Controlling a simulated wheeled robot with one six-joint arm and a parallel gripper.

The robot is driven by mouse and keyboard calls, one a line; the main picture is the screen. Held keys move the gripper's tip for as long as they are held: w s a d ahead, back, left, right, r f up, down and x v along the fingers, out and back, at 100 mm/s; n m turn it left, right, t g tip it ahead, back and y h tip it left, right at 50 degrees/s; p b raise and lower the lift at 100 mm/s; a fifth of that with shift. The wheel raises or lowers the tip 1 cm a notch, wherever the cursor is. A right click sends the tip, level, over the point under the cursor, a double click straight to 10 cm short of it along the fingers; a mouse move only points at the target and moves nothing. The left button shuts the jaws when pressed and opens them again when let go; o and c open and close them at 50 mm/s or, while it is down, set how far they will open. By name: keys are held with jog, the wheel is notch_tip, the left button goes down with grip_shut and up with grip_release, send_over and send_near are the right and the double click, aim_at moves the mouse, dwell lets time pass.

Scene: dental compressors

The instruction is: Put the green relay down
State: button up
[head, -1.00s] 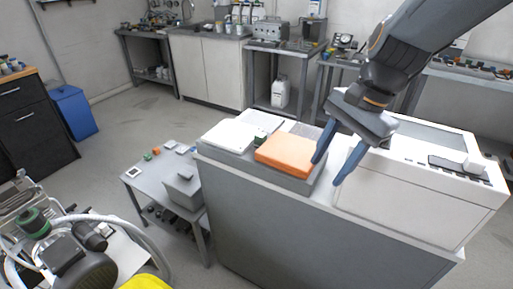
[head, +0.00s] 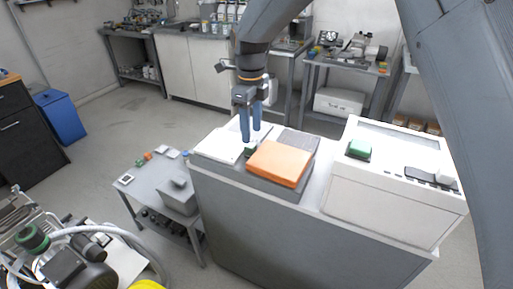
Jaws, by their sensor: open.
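My gripper (head: 250,138) points down with its two blue fingers apart, over the grey cabinet (head: 255,235) at its back left part. A small dark green block (head: 250,152) is just below the fingertips, between the white papers and the orange box. It is partly hidden, and I cannot tell whether the fingers touch it. I cannot tell for certain which of the two is the green relay.
An orange box (head: 279,162) lies on the cabinet right of my gripper, with white papers (head: 222,146) to the left. The white machine (head: 375,205) stands at the right. A low grey table (head: 155,185) with small blocks is at the left, with open floor behind it.

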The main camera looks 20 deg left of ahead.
aim_at(250, 145)
jog(key=shift+a+f+p, duration=0.15)
jog(key=shift+f+p, duration=0.55)
jog(key=shift+f, duration=1.2)
jog(key=shift+a+f+p, duration=0.1)
jog(key=shift+f+p, duration=0.55)
jog(key=shift+f, duration=1.25)
grip_shut()
